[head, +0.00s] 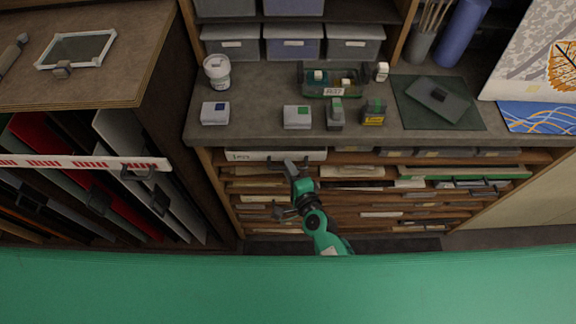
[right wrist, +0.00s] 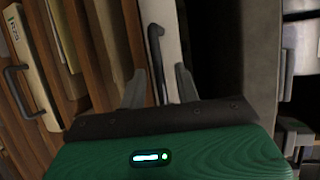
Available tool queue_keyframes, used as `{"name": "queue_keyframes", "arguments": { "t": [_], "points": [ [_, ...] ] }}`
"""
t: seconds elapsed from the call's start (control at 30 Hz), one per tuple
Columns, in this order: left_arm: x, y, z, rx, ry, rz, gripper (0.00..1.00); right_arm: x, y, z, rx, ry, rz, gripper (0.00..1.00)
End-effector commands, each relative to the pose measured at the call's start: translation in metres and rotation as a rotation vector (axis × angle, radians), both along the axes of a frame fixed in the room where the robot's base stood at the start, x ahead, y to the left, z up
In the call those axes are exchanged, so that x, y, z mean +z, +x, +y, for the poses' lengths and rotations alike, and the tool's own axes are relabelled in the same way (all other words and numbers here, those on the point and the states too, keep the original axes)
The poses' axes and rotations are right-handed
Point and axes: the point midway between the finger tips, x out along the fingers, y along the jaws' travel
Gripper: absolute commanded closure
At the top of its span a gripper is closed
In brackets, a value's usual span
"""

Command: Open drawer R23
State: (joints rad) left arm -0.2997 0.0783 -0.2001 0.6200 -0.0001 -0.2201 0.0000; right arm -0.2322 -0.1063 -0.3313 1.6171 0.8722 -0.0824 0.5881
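My right gripper (head: 290,167) is at the front of the drawer cabinet under the counter, near the top row. In the right wrist view, its two fingers (right wrist: 160,88) stand apart, with a dark bar handle (right wrist: 157,58) between their tips. The handle is on a white drawer front (right wrist: 162,15); I cannot tell whether the fingers touch it. The pale drawer front (head: 255,155) in the head view carries a label too small to read surely. Another drawer front (right wrist: 38,70) beside it has a handle and a small, unclear label. My left gripper is not in view.
A rack of upright panels (head: 90,190) with handles stands at the left. Several shelf slots lie below.

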Motion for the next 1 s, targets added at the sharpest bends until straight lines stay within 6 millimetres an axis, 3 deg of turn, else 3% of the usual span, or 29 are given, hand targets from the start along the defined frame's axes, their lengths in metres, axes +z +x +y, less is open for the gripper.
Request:
{"name": "queue_keyframes", "arguments": {
  "t": [0.2, 0.5, 0.67, 1.0],
  "points": [
    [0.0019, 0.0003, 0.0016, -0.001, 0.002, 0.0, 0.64, -0.0027, 0.0122, 0.0055, 0.001, 0.0, 0.001, 0.68],
    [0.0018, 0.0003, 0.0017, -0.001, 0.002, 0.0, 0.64, -0.0031, 0.0134, 0.0057, 0.0, 0.0, 0.001, 0.68],
    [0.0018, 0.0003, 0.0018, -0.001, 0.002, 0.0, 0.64, -0.0031, 0.0133, 0.0057, 0.0, 0.0, 0.001, 0.99],
    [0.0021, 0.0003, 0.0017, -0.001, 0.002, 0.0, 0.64, -0.0035, 0.0095, 0.0054, 0.0, -0.001, 0.002, 1.0]
  ]
}}
